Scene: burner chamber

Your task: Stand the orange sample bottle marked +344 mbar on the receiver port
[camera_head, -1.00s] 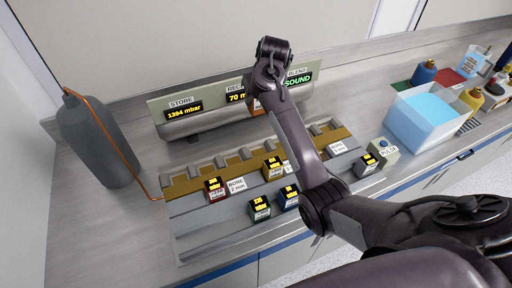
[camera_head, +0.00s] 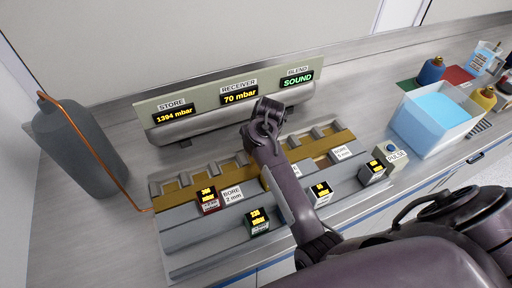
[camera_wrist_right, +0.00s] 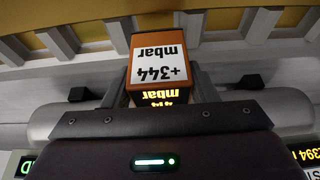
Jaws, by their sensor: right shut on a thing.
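The orange sample bottle (camera_wrist_right: 119,35) marked +344 mbar is a square block with a white label, seen upside down in the right wrist view. My right gripper (camera_wrist_right: 160,82) is shut on it, with a dark finger on each side. In the head view my right gripper (camera_head: 266,112) is over the back of the stepped bench, in front of the grey cylinder; the bottle is hidden there. The receiver display (camera_head: 240,97) reads 70 mbar. I cannot make out the receiver port, which the arm may hide. My left gripper is not in view.
A grey tank (camera_head: 75,150) with a copper pipe is at left. A blue-filled tub (camera_head: 430,118) and a PULSE button box (camera_head: 388,154) are at right.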

